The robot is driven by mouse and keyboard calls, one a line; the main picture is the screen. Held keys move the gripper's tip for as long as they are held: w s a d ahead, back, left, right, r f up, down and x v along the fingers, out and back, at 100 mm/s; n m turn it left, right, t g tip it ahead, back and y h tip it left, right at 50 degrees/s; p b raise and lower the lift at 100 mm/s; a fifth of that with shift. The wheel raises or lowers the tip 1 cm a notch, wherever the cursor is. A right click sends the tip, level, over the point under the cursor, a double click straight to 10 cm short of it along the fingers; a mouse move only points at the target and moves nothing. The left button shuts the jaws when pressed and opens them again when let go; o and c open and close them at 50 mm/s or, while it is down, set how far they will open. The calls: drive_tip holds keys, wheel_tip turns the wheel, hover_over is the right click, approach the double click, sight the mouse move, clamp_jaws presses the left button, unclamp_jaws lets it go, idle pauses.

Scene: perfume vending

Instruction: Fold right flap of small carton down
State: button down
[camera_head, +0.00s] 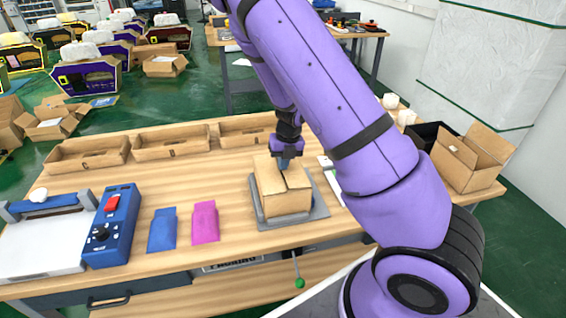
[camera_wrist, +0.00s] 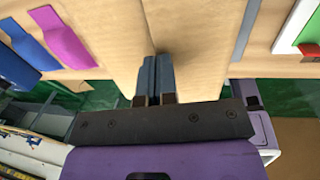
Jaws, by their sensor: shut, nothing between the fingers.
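The small carton (camera_head: 287,201) sits on a grey plate (camera_head: 317,208) on the wooden table. Its left flap (camera_head: 268,176) and right flap (camera_head: 299,178) both show at the top, with a narrow dark gap between them. My gripper (camera_head: 285,165) is above the far part of the carton top, pointing down at the gap. In the wrist view my gripper (camera_wrist: 158,62) is shut with its fingers together, and cardboard panels (camera_wrist: 205,35) lie on both sides of a seam. Contact between fingertips and flap cannot be told.
An open carton (camera_head: 470,158) stands at the table's right end. Several shallow cardboard trays (camera_head: 170,143) line the back. A blue pouch (camera_head: 162,230), a pink pouch (camera_head: 205,223) and a blue control box (camera_head: 113,228) are to the left. A white-and-green item (camera_wrist: 295,30) lies beside the carton.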

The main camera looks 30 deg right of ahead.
drive_tip(key=shift+a+f+h, duration=0.25)
drive_tip(key=shift+f+h, duration=0.25)
drive_tip(key=shift+f, duration=0.15)
drive_tip(key=shift+s+a+f, duration=0.1)
drive_tip(key=shift+s+f, duration=0.1)
drive_tip(key=shift+f, duration=0.15)
drive_tip(key=shift+r, duration=0.15)
